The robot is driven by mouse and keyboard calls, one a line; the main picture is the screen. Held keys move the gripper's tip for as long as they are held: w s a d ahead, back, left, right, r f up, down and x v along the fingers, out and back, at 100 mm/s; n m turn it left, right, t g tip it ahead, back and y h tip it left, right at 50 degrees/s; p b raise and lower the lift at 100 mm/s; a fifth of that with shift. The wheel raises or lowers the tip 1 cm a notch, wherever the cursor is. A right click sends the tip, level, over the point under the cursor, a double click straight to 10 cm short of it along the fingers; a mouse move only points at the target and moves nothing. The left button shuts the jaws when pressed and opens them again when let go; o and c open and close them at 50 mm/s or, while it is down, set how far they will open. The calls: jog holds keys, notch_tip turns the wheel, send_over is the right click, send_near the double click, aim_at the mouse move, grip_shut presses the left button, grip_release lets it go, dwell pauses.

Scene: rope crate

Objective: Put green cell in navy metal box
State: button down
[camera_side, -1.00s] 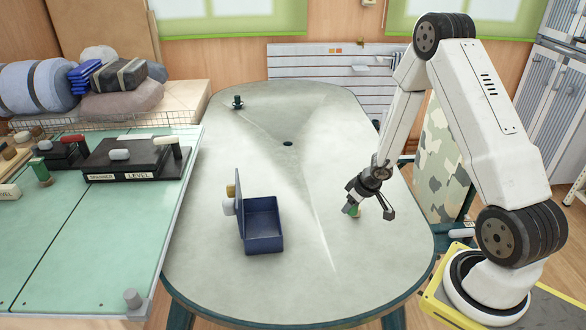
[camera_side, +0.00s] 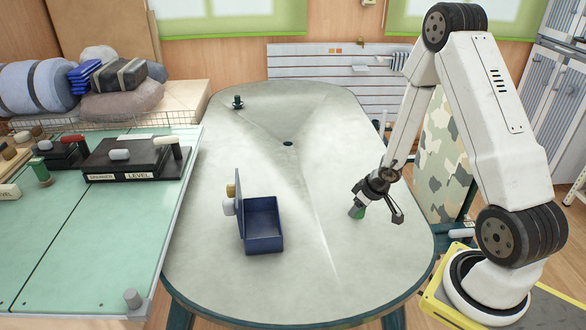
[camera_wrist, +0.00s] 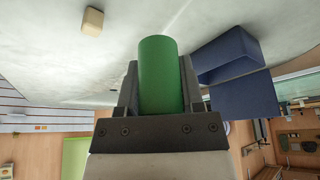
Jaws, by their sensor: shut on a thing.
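The green cell (camera_wrist: 160,75) is a green cylinder held between the two dark fingers of my gripper (camera_wrist: 160,92) in the wrist view. In the side view the cell (camera_side: 357,212) shows small at the tip of my gripper (camera_side: 364,204), partly hidden by a finger. I cannot tell if it touches the table. The navy metal box (camera_side: 262,244) stands to the left of my gripper, its lid (camera_side: 240,210) upright on its left side. Its inside looks empty. In the wrist view the box (camera_wrist: 228,52) is right of the cell.
A cream block (camera_wrist: 92,21) lies on the table in the wrist view. A small dark green object (camera_side: 238,102) stands at the table's far left. The table (camera_side: 315,200) is clear between my gripper and the box.

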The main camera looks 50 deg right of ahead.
jog(key=shift+a+r, duration=0.1)
jog(key=w+a+r, duration=0.5)
jog(key=a+r, duration=0.5)
jog(key=r, duration=0.2)
jog(key=shift+w+a+r, duration=0.2)
jog(key=shift+a, duration=0.2)
dwell(0.9)
jog(key=shift+w, duration=0.1)
jog(key=w+a+f+n, duration=0.1)
jog(key=w+a+f, duration=0.2)
jog(key=w, duration=0.6)
jog(key=w+a+f+n, duration=0.1)
jog(key=w+a+f, duration=0.2)
jog(key=w+f, duration=0.5)
jog(key=shift+w+a+f+y, duration=0.2)
jog(key=shift+w+y, duration=0.2)
